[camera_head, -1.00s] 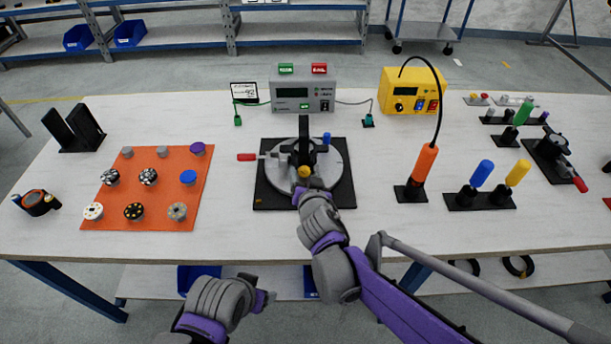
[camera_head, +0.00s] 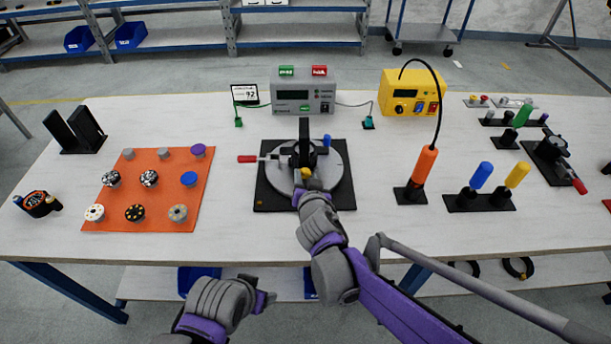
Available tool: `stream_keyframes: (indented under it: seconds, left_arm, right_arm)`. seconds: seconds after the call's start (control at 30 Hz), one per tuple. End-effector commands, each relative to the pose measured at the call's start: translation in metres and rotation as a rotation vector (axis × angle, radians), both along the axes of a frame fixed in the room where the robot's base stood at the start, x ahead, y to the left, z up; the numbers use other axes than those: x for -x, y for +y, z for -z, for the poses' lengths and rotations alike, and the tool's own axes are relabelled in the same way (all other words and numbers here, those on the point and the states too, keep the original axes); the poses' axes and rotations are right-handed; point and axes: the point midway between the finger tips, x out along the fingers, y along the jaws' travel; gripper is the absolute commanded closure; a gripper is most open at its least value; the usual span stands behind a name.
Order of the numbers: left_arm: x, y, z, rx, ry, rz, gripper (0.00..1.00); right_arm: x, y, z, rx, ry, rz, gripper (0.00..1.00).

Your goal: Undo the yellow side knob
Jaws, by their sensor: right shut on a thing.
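The yellow side knob (camera_head: 306,172) sits on the near side of a black upright fixture (camera_head: 304,140). The fixture stands on a round grey plate (camera_head: 338,172) over a black base (camera_head: 272,200). A blue knob (camera_head: 326,140) is on the fixture's far right, and a red-handled lever (camera_head: 247,159) sticks out to the left. My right gripper (camera_head: 308,184) reaches the yellow knob from the near side and is shut on it; its fingertips are small and partly hidden by my wrist. My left gripper (camera_head: 264,300) hangs before the table's front edge, away from the fixture; its jaws are unclear.
An orange mat (camera_head: 150,210) with several round knobs lies at left. An orange-handled driver (camera_head: 424,165) stands in a black holder at right, with blue and yellow drivers (camera_head: 482,175) beyond. A grey controller (camera_head: 303,97) and a yellow box (camera_head: 408,92) stand behind. Table is clear between mat and fixture.

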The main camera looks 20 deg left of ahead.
Motion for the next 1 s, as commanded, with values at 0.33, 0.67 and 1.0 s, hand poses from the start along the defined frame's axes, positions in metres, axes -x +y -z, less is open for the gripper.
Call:
stream_keyframes:
  seconds: [0.33,0.67,1.0]
  left_arm:
    - [-0.001,0.000,-0.034,0.000,-0.011,0.000,0.31]
    - [-0.002,0.000,-0.048,0.000,-0.016,0.000,0.31]
    - [-0.001,0.000,-0.046,0.000,-0.015,0.000,0.31]
  right_arm:
    - [0.001,0.003,-0.005,0.195,-0.056,-0.001,1.00]
    - [0.001,0.005,-0.002,0.493,-0.140,0.000,1.00]
    - [0.002,0.007,0.001,0.761,-0.216,0.001,1.00]
